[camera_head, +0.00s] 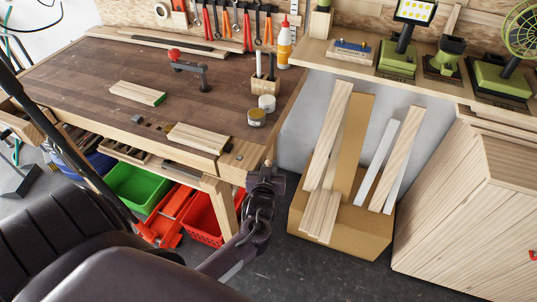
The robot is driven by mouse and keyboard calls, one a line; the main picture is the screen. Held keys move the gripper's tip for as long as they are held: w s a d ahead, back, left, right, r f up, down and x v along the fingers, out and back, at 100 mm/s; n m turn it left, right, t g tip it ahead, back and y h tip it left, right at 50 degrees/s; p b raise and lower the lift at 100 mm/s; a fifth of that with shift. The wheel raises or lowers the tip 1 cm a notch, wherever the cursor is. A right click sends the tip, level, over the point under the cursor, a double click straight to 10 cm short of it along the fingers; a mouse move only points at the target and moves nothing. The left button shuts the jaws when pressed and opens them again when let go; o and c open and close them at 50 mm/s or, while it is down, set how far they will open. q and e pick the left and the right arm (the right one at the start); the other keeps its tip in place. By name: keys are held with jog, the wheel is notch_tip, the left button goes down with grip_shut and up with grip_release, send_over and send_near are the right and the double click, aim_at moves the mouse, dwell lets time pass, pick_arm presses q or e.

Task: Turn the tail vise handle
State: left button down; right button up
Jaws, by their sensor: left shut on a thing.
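The tail vise (236,160) is the wooden block at the front right corner of the workbench (90,80). Its handle (268,163) sits at the right end of the bench, mostly hidden by my gripper. My left gripper (265,176) is at that end, just below the bench top, and is shut on the handle. The arm reaches up to it from the bottom of the picture. My right gripper is not in view.
Red crates (202,214) and a green crate (137,187) stand below. A cardboard box (340,225) with boards stands to the right, with dark floor between.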

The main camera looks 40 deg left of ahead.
pick_arm(q)
jog(key=g+p, duration=0.1)
jog(key=p, duration=0.2)
jog(key=shift+w+r+g+h, duration=0.3)
jog(key=shift+g, duration=0.1)
jog(key=shift+w+f+m+g+p, duration=0.1)
jog(key=shift+f+m+g+p, duration=0.2)
jog(key=shift+g+p, duration=0.4)
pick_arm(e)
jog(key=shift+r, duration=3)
pick_arm(q)
jog(key=c, duration=1.7)
grip_release()
jog(key=v, duration=0.7)
jog(key=shift+s+r+b, duration=0.2)
jog(key=shift+s+b, duration=0.1)
jog(key=shift+b, duration=0.1)
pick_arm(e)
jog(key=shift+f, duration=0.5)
